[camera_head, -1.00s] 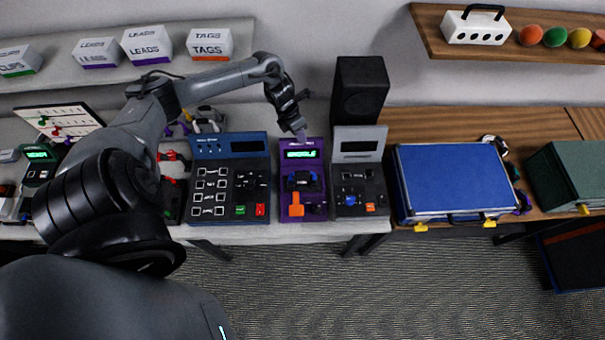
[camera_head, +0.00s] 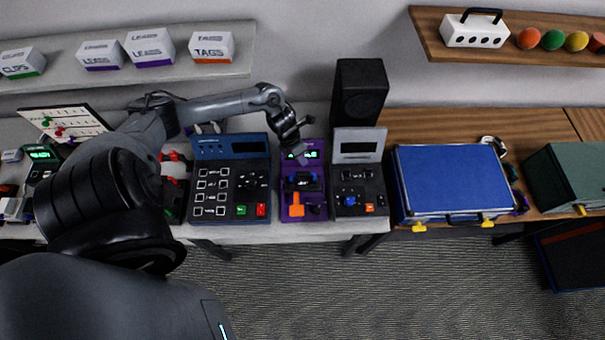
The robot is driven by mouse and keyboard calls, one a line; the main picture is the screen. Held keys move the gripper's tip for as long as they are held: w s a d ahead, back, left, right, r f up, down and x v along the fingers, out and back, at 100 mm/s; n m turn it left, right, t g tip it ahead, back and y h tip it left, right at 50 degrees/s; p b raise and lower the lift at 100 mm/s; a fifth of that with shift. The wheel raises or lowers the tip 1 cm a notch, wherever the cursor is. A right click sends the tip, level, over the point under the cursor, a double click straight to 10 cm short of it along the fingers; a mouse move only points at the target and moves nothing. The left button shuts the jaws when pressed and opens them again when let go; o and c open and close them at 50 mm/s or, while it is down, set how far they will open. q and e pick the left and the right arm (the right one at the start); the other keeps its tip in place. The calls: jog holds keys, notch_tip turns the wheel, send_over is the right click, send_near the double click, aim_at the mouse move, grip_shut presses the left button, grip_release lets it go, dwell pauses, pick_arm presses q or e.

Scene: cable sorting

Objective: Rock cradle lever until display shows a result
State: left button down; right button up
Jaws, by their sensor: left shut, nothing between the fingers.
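A purple device (camera_head: 289,213) with a lit green display (camera_head: 312,155) sits on the bench. A dark cradle (camera_head: 302,182) is in its middle, and an orange lever (camera_head: 296,205) sticks out below it. My left gripper (camera_head: 302,158) is shut and empty. My right gripper is not in view.
A blue keypad device (camera_head: 230,147) stands close on the left, and a grey-topped device (camera_head: 358,146) close on the right. A black speaker (camera_head: 359,90) stands behind. A blue case (camera_head: 453,180) lies further right.

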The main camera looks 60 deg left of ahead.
pick_arm(q)
jog(key=shift+s+d+f, duration=0.3)
jog(key=shift+d+f, duration=0.2)
jog(key=shift+d, duration=0.05)
dwell(0.4)
dwell(0.7)
dwell(0.8)
jog(key=shift+s+d+f, duration=0.15)
jog(key=shift+d+f, duration=0.1)
jog(key=shift+d, duration=0.05)
jog(key=shift+b, duration=0.3)
jog(key=shift+s+d+f, duration=0.2)
jog(key=shift+d+f, duration=0.25)
jog(key=shift+d, duration=0.05)
dwell(0.9)
